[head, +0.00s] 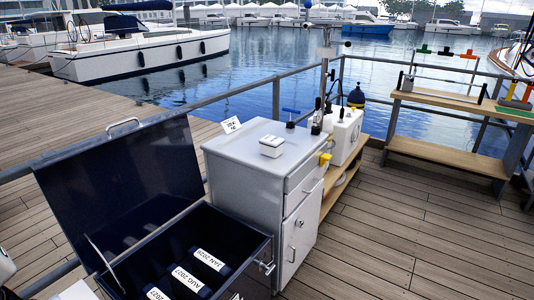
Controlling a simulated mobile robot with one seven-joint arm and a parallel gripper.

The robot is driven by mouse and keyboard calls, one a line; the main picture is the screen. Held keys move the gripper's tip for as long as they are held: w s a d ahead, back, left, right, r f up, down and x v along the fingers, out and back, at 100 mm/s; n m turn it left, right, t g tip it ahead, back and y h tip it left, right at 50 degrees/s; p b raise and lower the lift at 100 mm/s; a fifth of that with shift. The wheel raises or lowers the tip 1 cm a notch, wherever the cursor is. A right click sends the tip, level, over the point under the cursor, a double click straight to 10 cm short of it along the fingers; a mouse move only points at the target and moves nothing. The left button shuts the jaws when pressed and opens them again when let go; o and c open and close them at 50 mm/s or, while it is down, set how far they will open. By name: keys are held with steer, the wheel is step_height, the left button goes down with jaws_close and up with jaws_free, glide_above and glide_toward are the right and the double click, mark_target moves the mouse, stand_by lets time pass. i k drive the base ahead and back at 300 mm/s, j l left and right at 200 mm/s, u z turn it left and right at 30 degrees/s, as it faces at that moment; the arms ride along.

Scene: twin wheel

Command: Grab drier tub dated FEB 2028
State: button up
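An open dark blue chest (256,244) stands at the lower left, its lid (120,185) raised and leaning back. Several dark tubs with white labels lie inside it, near the bottom edge of the head view. One tub's label (212,260) seems to read JAN 2029, though its last digit is small. Beside it, a label (190,279) seems to read AUG 2027. A third label (157,293) is cut by the frame edge, and its date is not clear. I cannot make out FEB 2028 on any label. My gripper is not in view.
A wooden bench (448,155) stands at the right. Railings edge the water. The deck (390,240) at lower right is clear.

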mark_target(271, 146)
steer(key=i+l+u, duration=0.1)
steer(key=u, duration=0.35)
steer(key=i+l+u, duration=0.1)
steer(key=u, duration=0.4)
steer(key=i+l+u, duration=0.25)
steer(key=l, duration=0.25)
steer(key=l+u, duration=0.25)
steer(key=l, duration=0.75)
steer(key=i+l+u, duration=0.15)
steer(key=l, duration=0.4)
steer(key=i+l, duration=0.1)
steer(key=l, duration=0.2)
steer(key=i+l, duration=0.1)
steer(key=l, duration=0.25)
steer(key=i+l, duration=0.1)
steer(key=l, duration=0.2)
steer(key=i+l, duration=0.1)
steer(key=i, duration=0.2)
